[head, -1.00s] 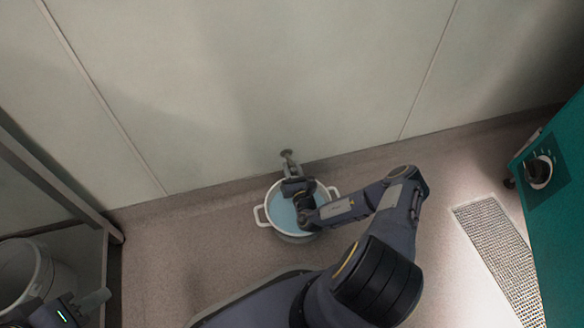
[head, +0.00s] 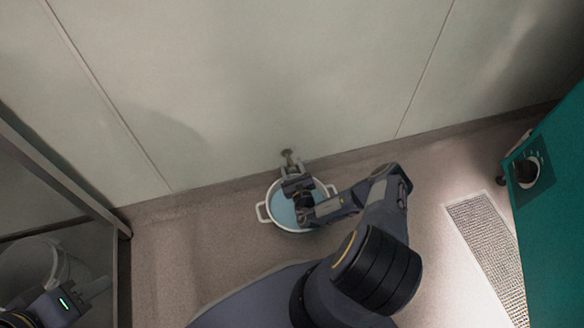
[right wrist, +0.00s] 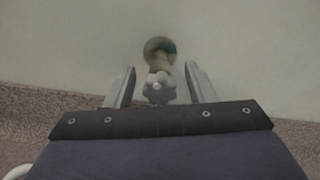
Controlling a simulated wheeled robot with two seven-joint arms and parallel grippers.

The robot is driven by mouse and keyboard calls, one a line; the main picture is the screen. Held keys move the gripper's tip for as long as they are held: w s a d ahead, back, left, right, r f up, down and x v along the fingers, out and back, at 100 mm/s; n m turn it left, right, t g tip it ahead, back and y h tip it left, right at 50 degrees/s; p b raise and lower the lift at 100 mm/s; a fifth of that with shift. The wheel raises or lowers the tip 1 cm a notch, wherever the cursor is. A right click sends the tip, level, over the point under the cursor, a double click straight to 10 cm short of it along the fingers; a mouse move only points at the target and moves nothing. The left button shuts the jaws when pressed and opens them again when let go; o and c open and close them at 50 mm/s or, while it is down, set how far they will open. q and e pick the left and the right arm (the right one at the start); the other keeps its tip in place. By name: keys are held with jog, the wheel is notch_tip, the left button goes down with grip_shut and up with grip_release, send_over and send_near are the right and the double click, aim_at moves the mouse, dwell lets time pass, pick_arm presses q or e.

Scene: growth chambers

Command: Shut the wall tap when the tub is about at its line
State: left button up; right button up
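The wall tap (head: 288,154) is a small metal fitting low on the pale wall. In the right wrist view the tap (right wrist: 158,52) shows as a brassy round body with a pale knobbed part in front. The white two-handled tub (head: 263,213) stands on the floor below it and holds light blue water (head: 283,208); its line cannot be made out. My right gripper (head: 291,171) is over the tub at the tap; its fingers (right wrist: 159,88) are apart, one on each side of the knobbed part, with visible gaps. My left gripper (head: 96,288) is far from the tap, at lower left; its opening is unclear.
A teal cabinet (head: 555,225) with a dark dial (head: 527,172) stands at the right. A floor grating (head: 487,245) lies beside it. A metal frame (head: 60,170) and a pale bucket (head: 40,262) are at the left, near my left arm.

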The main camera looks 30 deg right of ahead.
jog(key=p+v, duration=0.2)
jog(key=v, duration=0.5)
jog(key=shift+s+a+p, duration=0.15)
jog(key=shift+s+p, duration=0.2)
jog(key=shift+s, duration=0.05)
